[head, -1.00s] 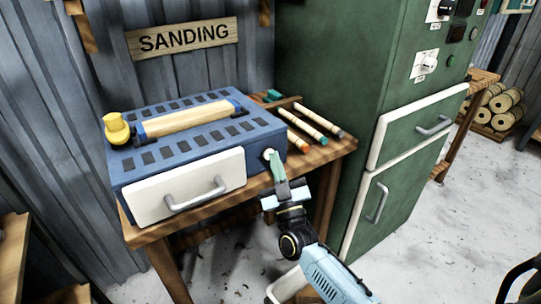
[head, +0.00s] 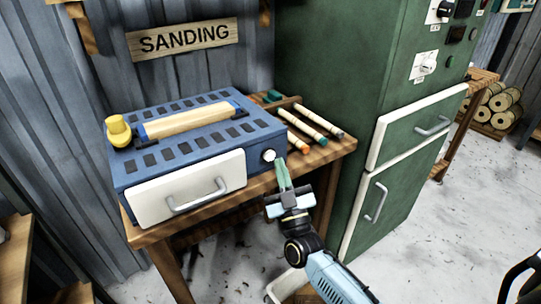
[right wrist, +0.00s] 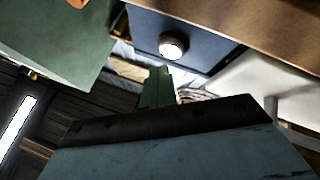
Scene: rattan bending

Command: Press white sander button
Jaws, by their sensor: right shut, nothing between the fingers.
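The white sander button (head: 269,155) is a small round knob on the front face of the blue sander (head: 200,133), right of its white drawer. It also shows in the right wrist view (right wrist: 172,47), round and white on the blue face. My right gripper (head: 281,162) is shut and empty, its fingertips just below and right of the button. In the right wrist view the green fingers (right wrist: 158,82) end a little short of the button, with a visible gap. My left gripper is not in view.
The sander's white drawer (head: 155,193) has a grey handle. Several crayon-like sticks (head: 315,125) lie on the wooden table (head: 325,154) to the right. A green cabinet (head: 330,75) stands close on the right.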

